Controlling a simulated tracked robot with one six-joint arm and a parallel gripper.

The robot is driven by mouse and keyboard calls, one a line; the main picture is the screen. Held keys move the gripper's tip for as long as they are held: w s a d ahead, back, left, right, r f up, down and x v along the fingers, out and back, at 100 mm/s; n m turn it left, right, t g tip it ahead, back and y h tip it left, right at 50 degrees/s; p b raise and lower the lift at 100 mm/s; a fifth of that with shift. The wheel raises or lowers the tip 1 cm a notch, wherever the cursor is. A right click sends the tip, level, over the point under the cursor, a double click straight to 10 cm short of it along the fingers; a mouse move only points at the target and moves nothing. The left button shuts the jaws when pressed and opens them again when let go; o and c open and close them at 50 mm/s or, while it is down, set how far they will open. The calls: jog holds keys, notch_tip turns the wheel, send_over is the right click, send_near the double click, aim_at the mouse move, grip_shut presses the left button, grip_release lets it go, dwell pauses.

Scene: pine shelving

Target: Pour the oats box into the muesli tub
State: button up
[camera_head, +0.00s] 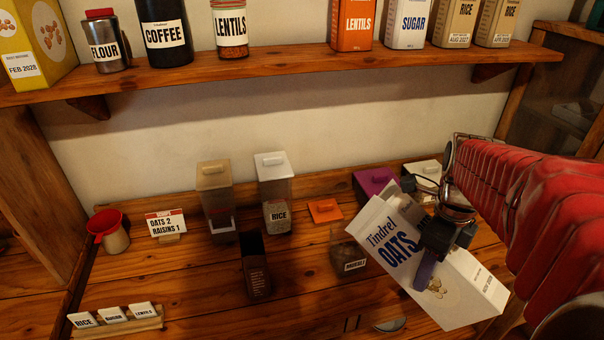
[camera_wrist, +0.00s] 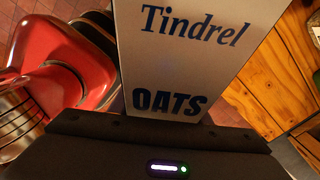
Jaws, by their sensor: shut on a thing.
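The white Tindrel oats box (camera_head: 465,284) is held in my gripper (camera_head: 432,252), above the counter at right. It is tilted far over, with its flap end up and left, towards the muesli tub. Its printed face also fills the middle of the wrist view (camera_wrist: 185,75). The clear muesli tub (camera_head: 345,256) stands on the counter just left of the box, its label facing forward. The box's left edge overlaps or nearly meets the tub in the picture, and the gap between them cannot be judged. No falling oats show. The tub's contents look dark and unclear.
An orange lid (camera_head: 325,211) lies behind the tub. A dark open container (camera_head: 256,265) stands to its left. A card (camera_head: 167,224) reads "OATS 2, RAISINS 1". A shelf (camera_head: 290,66) runs above.

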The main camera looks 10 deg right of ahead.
jog(key=shift+w+a+r, duration=0.1)
jog(key=shift+r, duration=0.05)
jog(key=shift+w+a+r+g+h, duration=0.1)
jog(key=shift+w+r+g+h, duration=0.15)
jog(key=shift+r, duration=0.2)
jog(key=shift+a+r+g+h, duration=0.1)
jog(key=shift+r+g+h, duration=0.05)
jog(key=shift+r+g, duration=0.25)
jog(key=shift+r, duration=0.1)
jog(key=shift+w+a+r+g+h, duration=0.1)
jog(key=shift+w+r+g+h, duration=0.15)
jog(key=shift+r+g+h, duration=0.45)
jog(key=shift+r+y, duration=0.25)
jog(key=shift+y, duration=0.05)
jog(key=shift+w+a+r+g+h, duration=0.1)
jog(key=shift+w+r+g+h, duration=0.1)
jog(key=shift+r, duration=0.25)
jog(key=shift+w+a+r+g+h, duration=0.1)
jog(key=shift+r+g+h, duration=0.1)
jog(key=shift+r, duration=0.2)
